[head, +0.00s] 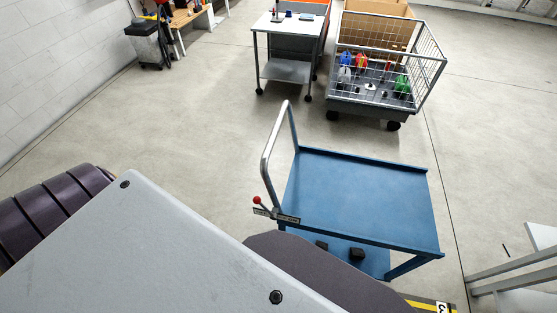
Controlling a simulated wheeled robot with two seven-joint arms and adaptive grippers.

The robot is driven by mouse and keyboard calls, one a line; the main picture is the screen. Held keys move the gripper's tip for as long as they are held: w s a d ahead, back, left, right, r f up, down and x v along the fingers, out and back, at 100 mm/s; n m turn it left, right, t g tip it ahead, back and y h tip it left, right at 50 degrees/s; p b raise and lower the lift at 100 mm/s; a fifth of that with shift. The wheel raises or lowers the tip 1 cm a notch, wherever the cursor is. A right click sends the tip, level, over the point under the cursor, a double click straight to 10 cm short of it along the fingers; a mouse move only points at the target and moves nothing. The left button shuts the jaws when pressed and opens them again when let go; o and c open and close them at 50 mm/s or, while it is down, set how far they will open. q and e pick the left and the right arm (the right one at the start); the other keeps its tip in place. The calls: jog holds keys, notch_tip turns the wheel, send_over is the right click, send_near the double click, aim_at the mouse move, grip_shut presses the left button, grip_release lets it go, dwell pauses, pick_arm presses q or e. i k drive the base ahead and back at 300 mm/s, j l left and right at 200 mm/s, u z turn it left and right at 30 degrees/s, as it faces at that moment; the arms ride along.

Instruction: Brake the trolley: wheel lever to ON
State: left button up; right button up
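The blue trolley (365,197) stands on the floor right of the middle, its upper deck empty. Its grey push handle (270,155) rises on the left side. The wheel lever with a red knob (257,200) sits low by the handle, beside a small label plate (277,215). The lettering is too small to read, so I cannot tell the lever's setting. Neither of my grippers shows in the head view.
A wire cage cart (425,78) with several coloured items stands behind the trolley. A grey table cart (287,70) is left of it. A bin (148,45) stands by the left wall. A grey frame (515,262) is at lower right. Floor (190,140) left of the trolley is clear.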

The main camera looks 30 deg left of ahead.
aim_at(256, 200)
jog(key=k+j, duration=0.1)
jog(key=j, duration=0.35)
jog(key=k+j, duration=0.1)
jog(key=j, duration=0.3)
jog(key=k+j+u, duration=0.1)
jog(key=j, duration=0.35)
